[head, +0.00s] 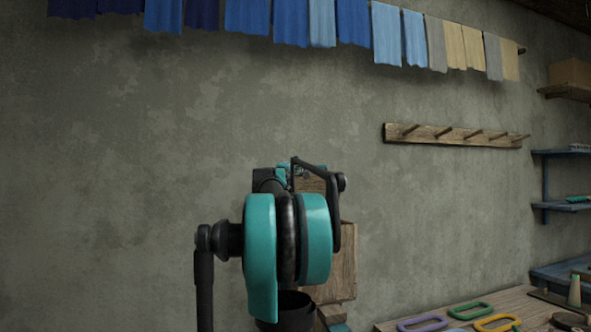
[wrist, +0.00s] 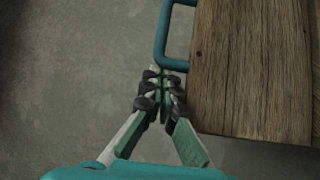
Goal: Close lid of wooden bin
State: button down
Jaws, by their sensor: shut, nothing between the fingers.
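In the head view a wooden panel (head: 339,275), which looks like the bin's raised lid, stands upright behind my arm. My arm hides much of it and most of the bin. In the wrist view the wooden panel (wrist: 250,70) fills the right side, with a blue loop handle (wrist: 161,32) along its left edge. My gripper (wrist: 161,72) is shut and empty. Its fingertips are close to the handle's lower end, just left of the panel. I cannot tell whether they touch.
A wooden table (head: 455,309) at lower right holds purple (head: 422,323), green (head: 469,310) and yellow (head: 497,322) loop-shaped pieces. A peg rail (head: 455,135) and hanging cloths (head: 310,22) are on the wall. Blue shelves (head: 565,206) stand at far right.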

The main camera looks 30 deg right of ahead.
jog(key=s+a+f+m+g+h, duration=0.2)
jog(key=s+a+f+m+h, duration=0.1)
jog(key=s+f+m+h, duration=0.6)
jog(key=s+f+m+g+h, duration=0.2)
jog(key=s+f+m+g, duration=0.4)
jog(key=f+m+g, duration=0.3)
jog(key=shift+a+f+m+g, duration=0.3)
jog(key=shift+f+m+g, duration=0.1)
jog(key=shift+f+m, duration=0.55)
jog(key=shift+f, duration=0.15)
